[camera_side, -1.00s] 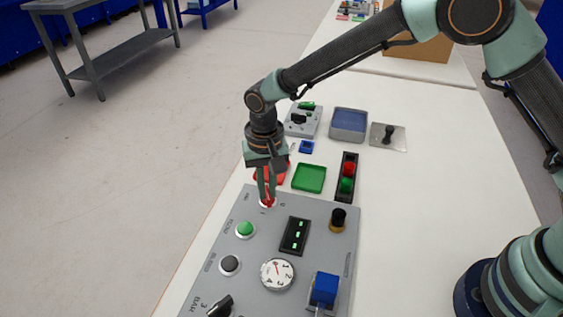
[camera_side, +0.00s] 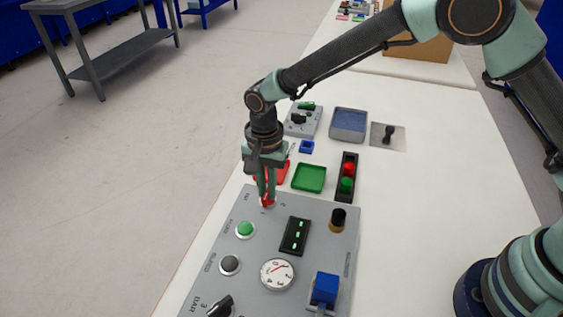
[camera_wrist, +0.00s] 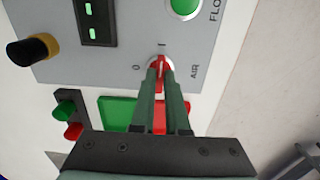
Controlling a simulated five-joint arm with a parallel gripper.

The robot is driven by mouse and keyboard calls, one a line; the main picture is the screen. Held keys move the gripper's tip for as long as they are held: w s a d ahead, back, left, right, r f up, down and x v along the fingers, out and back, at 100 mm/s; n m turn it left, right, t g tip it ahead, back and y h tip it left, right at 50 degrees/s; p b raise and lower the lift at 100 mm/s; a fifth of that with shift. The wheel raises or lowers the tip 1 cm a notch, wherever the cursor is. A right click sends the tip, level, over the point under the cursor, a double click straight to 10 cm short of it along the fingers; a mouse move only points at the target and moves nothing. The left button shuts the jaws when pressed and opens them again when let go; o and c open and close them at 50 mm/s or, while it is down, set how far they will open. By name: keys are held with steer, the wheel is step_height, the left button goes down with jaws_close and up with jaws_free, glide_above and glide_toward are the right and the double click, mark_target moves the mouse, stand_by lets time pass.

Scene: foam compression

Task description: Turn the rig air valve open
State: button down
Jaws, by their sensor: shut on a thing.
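The air valve is a small red handle (camera_side: 268,202) on a pale round base at the far left corner of the grey panel (camera_side: 320,225). My gripper (camera_side: 266,197) points down at it, fingers closed around the handle. In the wrist view, my fingertips (camera_wrist: 161,68) hold the red handle (camera_wrist: 161,61) from both sides. The handle lies in line with the "I" mark, with "0" to its left and "AIR" to its right. The fingers hide part of the handle. A white gauge (camera_side: 277,274) on the panel has a red needle pointing to the upper right.
The panel also carries a green button (camera_side: 245,230), a dark button (camera_side: 229,264), a display (camera_side: 295,236), a black-and-gold knob (camera_side: 338,219) and a blue block (camera_side: 325,288). Behind it are a red tray (camera_side: 284,172), a green tray (camera_side: 309,178) and a two-light box (camera_side: 347,178).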

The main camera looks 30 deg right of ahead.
mark_target(267, 192)
steer(key=shift+w+r, duration=0.1)
steer(key=c, duration=0.9)
jaws_free()
step_height(267, 192, up, 12)
steer(key=shift+r, duration=0.1)
